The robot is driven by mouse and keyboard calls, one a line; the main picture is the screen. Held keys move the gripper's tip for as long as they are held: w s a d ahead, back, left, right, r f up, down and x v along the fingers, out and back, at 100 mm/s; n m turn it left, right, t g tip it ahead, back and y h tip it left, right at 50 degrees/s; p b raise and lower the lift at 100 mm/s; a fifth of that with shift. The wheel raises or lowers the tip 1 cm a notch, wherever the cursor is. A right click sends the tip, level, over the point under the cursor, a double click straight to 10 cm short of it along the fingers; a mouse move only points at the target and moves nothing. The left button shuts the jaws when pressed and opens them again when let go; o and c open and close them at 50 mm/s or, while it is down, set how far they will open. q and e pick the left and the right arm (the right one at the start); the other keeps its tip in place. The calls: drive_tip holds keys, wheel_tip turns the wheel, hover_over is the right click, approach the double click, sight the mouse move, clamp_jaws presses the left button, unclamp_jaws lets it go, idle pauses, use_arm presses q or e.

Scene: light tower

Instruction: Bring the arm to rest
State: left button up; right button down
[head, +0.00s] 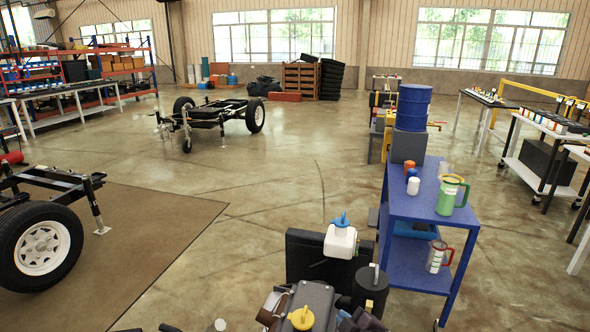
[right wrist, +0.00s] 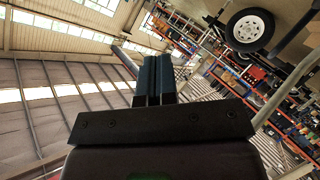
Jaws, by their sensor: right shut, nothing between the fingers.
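My right gripper (right wrist: 153,60) shows in the right wrist view with its two dark blue fingers together and nothing between them. It is clear of any surface there, with ceiling, windows and shelving behind it. In the head view I cannot surely pick the right fingers out of the dark shapes crowding the bottom middle. My left gripper cannot be made out in either view.
A white jug (head: 340,241) and a yellow-capped grey container (head: 312,298) are at bottom middle. A wheeled frame (head: 222,110) stands beyond open floor.

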drive_tip(key=s+d+f+m+h, duration=0.1)
drive_tip(key=s+d+f+m, duration=0.2)
drive_tip(key=s, duration=0.5)
drive_tip(key=s+d+f+m+g+h, duration=0.1)
drive_tip(key=s+d+f+m+h, duration=0.1)
drive_tip(key=s+d+m, duration=0.3)
drive_tip(key=s+d+f+m+h, duration=0.1)
drive_tip(key=s+d+f+m, duration=0.2)
drive_tip(key=s+d, duration=0.5)
drive_tip(key=s+f, duration=0.1)
drive_tip(key=s, duration=0.4)
drive_tip(key=shift+f+m+g+h, duration=0.3)
drive_tip(key=shift+f+m+h, duration=0.05)
drive_tip(key=shift+m+h, duration=0.05)
